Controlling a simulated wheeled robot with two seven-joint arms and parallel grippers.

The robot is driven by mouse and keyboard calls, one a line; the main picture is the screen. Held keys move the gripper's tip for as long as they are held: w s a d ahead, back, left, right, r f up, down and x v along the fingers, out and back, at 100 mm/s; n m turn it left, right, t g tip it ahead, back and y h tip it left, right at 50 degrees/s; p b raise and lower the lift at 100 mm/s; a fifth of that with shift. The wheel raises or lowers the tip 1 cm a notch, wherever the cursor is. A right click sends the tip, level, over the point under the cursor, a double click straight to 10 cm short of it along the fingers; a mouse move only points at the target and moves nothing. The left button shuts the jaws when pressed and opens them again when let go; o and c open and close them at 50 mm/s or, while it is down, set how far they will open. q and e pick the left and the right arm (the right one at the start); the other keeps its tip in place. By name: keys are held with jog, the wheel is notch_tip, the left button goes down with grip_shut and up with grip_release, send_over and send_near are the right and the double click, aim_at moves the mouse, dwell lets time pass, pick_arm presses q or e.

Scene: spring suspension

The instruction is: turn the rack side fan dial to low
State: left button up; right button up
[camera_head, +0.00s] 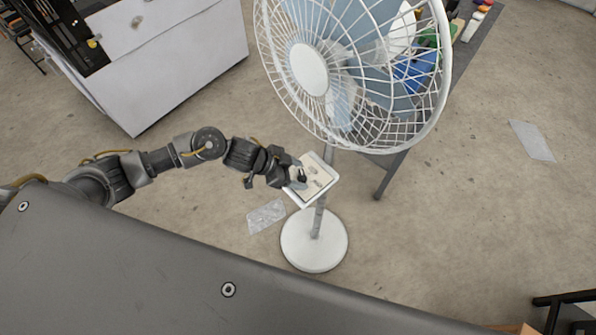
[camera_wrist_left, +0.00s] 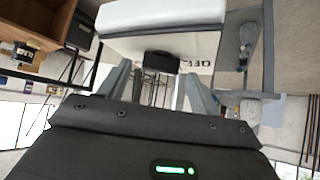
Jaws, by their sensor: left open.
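The white pedestal fan (camera_head: 310,70) stands on a round base (camera_head: 313,245). A control panel (camera_head: 317,184) with a white frame and a pale face sits on its pole below the cage. A small dark dial (camera_head: 302,178) is on that face, partly hidden by my left gripper (camera_head: 295,178), which is at the panel's left part. In the left wrist view, the black dial (camera_wrist_left: 160,62) lies ahead between the two spread, open fingers, with lettering like "OFF" beside it. I cannot tell whether a finger touches the dial. My right gripper is not in view.
A white cabinet (camera_head: 170,55) stands at the upper left. A dark table (camera_head: 465,50) with coloured items is behind the fan. A grey surface (camera_head: 150,270) fills the lower left. A floor patch (camera_head: 532,140) lies at right, with clear floor around it.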

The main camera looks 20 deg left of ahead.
pick_arm(q)
jog(key=shift+w+d+f, duration=0.15)
jog(key=shift+d+f, duration=0.15)
jog(key=shift+f, duration=0.05)
jog(key=c, duration=1)
